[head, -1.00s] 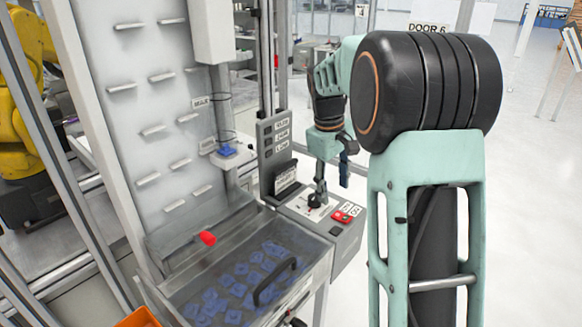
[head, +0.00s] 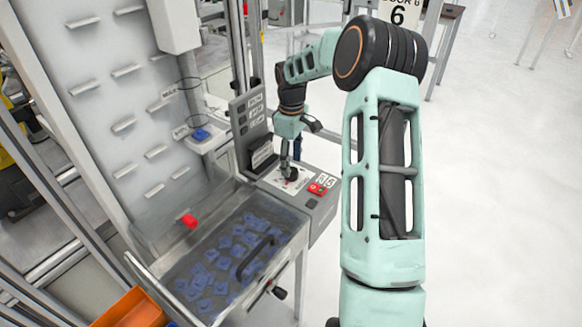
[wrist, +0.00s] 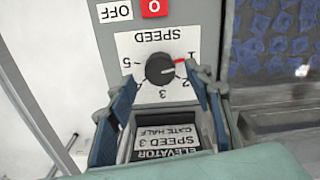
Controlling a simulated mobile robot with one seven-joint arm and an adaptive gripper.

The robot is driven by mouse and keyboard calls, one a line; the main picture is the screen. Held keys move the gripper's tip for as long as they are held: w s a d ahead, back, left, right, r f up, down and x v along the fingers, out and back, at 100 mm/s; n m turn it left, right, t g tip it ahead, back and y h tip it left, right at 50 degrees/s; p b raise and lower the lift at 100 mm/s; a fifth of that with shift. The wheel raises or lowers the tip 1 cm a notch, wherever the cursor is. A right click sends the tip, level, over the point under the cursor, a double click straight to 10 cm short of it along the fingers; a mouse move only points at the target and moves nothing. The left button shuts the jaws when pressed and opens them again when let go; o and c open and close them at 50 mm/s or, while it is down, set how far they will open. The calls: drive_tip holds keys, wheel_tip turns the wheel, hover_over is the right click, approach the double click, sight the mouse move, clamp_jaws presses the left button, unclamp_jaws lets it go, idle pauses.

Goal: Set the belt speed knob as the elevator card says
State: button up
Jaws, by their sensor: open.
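The belt speed knob (wrist: 160,69) is a black round dial on a white SPEED plate (wrist: 127,44), upside down in the wrist view. Its red pointer is at 1. The elevator card (wrist: 166,140) reads "ELEVATOR, SPEED 3, GATE HALF" and sits in a dark holder beside the dial. My gripper (wrist: 162,82) is open, its blue fingers on either side of the knob in that view; I cannot tell whether they touch it. In the head view my gripper (head: 291,166) points down over the panel and largely covers the knob.
A red button (wrist: 154,8) with an OFF label lies beside the dial; it also shows in the head view (head: 317,188). A clear-lidded bin (head: 240,245) of blue parts adjoins the panel. An orange bin (head: 132,308) is at lower left. Open floor lies right.

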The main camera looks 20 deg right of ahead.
drive_tip(key=shift+f, duration=1.65)
drive_tip(key=c, duration=1.2)
drive_tip(key=shift+o, duration=0.2)
